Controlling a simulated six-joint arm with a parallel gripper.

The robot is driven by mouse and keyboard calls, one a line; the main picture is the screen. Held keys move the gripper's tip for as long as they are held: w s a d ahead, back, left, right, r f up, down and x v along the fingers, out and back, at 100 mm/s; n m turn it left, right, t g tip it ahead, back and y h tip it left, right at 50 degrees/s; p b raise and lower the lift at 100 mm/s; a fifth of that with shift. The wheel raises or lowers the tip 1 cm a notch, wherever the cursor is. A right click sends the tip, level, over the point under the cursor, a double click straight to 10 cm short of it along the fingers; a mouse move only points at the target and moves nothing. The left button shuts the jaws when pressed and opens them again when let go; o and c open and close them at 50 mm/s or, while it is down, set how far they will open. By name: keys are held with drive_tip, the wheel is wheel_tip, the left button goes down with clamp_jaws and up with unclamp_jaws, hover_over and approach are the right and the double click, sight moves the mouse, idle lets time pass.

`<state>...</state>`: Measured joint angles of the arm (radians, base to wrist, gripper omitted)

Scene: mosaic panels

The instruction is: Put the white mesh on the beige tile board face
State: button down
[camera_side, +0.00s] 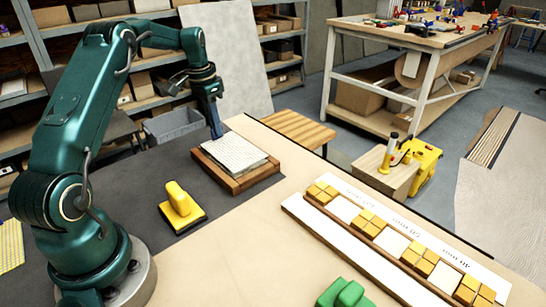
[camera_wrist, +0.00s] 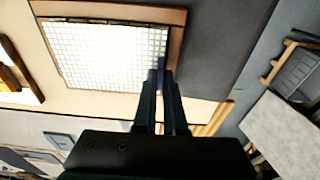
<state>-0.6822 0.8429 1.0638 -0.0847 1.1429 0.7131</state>
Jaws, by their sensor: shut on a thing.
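The white mesh (camera_side: 235,152) is a square grid sheet lying over the wooden-edged tile board (camera_side: 238,184). In the wrist view the mesh (camera_wrist: 105,55) covers most of the board, whose brown border (camera_wrist: 110,12) shows around it. The board's beige face is mostly hidden under the mesh. My gripper (camera_side: 218,134) is at the far edge of the mesh in the side view. In the wrist view its two dark fingers (camera_wrist: 161,74) are close together at the mesh's corner, shut on its edge. Whether the whole mesh touches the face cannot be told.
A yellow float (camera_side: 181,205) lies on the dark mat in front of the board. A rail of yellow and white tile samples (camera_side: 395,245) runs along the right. Green pieces (camera_side: 343,293) lie at the front edge. The beige tabletop between is clear.

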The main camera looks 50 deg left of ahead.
drive_tip(key=shift+f, duration=0.5)
drive_tip(key=c, duration=1)
unclamp_jaws()
drive_tip(key=shift+f, duration=0.1)
